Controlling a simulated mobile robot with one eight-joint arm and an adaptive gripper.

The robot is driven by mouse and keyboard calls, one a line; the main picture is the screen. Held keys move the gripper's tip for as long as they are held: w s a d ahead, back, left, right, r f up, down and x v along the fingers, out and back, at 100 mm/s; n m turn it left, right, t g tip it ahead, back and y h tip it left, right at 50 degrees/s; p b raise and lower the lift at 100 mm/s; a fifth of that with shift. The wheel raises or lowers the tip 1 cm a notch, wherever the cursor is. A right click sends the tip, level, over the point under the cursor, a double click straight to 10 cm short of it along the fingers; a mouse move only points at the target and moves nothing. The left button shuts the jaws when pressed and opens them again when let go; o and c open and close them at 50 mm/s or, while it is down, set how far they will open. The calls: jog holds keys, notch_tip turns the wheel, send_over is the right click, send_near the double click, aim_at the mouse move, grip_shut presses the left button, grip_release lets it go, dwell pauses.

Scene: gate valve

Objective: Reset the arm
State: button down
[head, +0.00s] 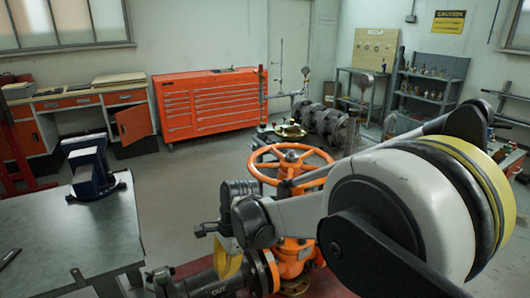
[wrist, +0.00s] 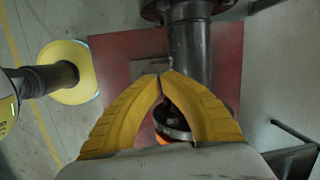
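My arm reaches in from the right in the head view, its large grey and yellow joint in the foreground. My gripper (head: 230,264) hangs from the wrist in front of the gate valve. In the wrist view my gripper's (wrist: 162,76) two yellow fingers meet at their tips; it is shut, with nothing seen between the tips. The gate valve has an orange handwheel (head: 290,166) and an orange body (head: 292,262), partly hidden behind my arm. The handwheel is apart from my gripper. A dark pipe (head: 205,285) marked "OUT" runs left from the valve, and a pipe (wrist: 190,55) lies below the fingers.
A grey workbench (head: 90,230) with a blue vise (head: 90,172) stands at the left. A red floor plate (wrist: 115,62) lies under the pipe. An orange tool cabinet (head: 208,103) and shelves (head: 430,85) stand at the back. Floor between bench and cabinet is clear.

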jog(key=s+d+r+n+t, duration=0.35)
jog(key=d+r, duration=0.75)
jog(key=d, duration=0.4)
jog(key=s+d+r+n+t+h, duration=0.2)
jog(key=s+d+n+t, duration=0.2)
jog(key=s+d, duration=0.9)
jog(key=d+n, duration=0.2)
jog(key=n, duration=0.1)
jog(key=shift+d+n+h, duration=0.25)
jog(key=shift+n+h, duration=0.05)
jog(key=shift+n, duration=0.05)
